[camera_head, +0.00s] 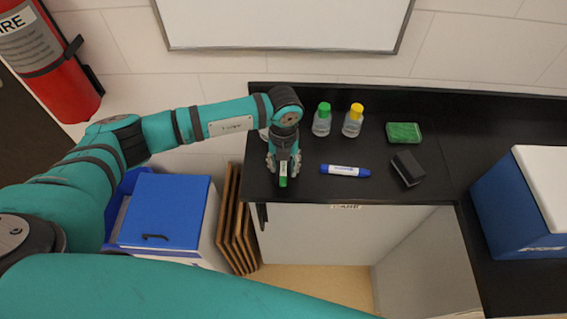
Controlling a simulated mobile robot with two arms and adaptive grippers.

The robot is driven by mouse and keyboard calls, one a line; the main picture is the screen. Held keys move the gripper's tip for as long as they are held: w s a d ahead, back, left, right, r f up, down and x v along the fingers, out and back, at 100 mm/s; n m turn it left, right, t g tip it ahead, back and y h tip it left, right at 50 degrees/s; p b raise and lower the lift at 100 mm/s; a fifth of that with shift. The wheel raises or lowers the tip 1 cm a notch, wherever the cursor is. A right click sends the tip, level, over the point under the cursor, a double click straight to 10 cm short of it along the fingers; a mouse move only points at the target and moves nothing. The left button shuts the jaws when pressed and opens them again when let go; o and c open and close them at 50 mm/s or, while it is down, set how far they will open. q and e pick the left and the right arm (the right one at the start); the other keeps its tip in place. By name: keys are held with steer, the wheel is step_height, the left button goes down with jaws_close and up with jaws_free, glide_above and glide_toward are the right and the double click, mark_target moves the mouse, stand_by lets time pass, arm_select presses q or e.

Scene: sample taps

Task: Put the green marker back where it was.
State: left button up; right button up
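The green marker (283,180) has a white label and a green end that points toward the front edge of the black counter. It shows at the left part of the counter, between the fingers of my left gripper (283,168). The gripper reaches down over it from behind and hides its far end. From this view I cannot tell whether the fingers touch the marker or whether it rests on the counter. My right gripper is not in view.
A blue marker (345,170), a black eraser (408,168) and a green sponge (403,132) lie to the right. Behind stand a green-capped bottle (322,122) and a yellow-capped bottle (353,122). A blue cooler (510,207) stands far right. The black counter (440,165) is partly clear.

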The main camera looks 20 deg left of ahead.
mark_target(284, 167)
arm_select(q)
steer(key=shift+r, duration=0.1)
steer(key=shift+r, duration=0.15)
step_height(284, 167, up, 12)
steer(key=b, duration=0.4)
stand_by(0.4)
